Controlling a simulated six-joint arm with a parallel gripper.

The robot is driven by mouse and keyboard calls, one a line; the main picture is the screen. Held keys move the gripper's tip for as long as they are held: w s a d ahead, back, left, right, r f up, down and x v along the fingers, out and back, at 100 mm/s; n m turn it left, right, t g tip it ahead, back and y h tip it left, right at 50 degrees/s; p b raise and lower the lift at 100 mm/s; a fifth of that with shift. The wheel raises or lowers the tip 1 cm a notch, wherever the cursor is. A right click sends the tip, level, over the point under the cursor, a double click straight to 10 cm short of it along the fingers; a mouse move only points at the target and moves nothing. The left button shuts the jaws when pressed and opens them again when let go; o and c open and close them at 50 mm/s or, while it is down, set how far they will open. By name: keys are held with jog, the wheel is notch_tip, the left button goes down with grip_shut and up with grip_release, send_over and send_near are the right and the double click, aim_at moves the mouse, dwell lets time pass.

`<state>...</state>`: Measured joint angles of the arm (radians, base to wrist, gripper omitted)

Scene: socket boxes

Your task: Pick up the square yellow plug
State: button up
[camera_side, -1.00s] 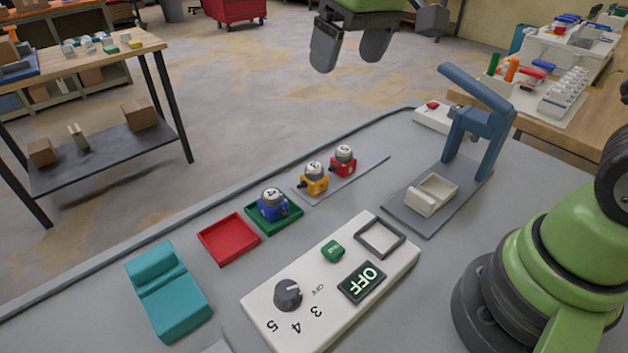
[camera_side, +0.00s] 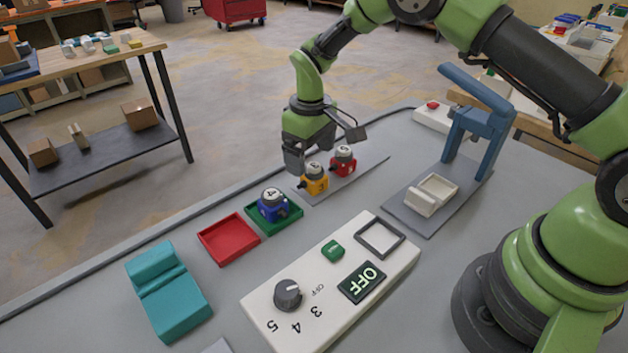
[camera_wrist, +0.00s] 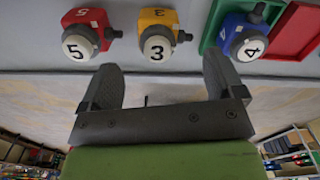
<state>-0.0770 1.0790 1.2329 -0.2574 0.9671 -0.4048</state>
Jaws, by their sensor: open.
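The yellow plug (camera_side: 314,181) stands upright on a grey strip (camera_side: 330,190), with a round pale top. In the wrist view the yellow plug (camera_wrist: 157,22) shows the number 3, between and beyond my two fingertips. My gripper (camera_side: 311,153) is open and empty, low beside and above the plug at the table's far edge. In the wrist view my gripper (camera_wrist: 162,75) has its fingers spread wider than the plug. I see no contact with the plug.
A red plug (camera_side: 343,160) marked 5 stands close on one side of it. A blue plug (camera_side: 273,206) marked 4 sits in a green tray (camera_side: 290,222) on the other. A red tray (camera_side: 228,240), teal block (camera_side: 168,292) and white control panel (camera_side: 290,335) lie nearer.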

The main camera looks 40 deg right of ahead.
aim_at(312, 166)
jog(key=f, duration=0.4)
jog(key=shift+s+f, duration=0.25)
jog(key=shift+f, duration=0.15)
jog(key=c, duration=1)
jog(key=shift+c, duration=0.2)
jog(key=shift+r, duration=0.15)
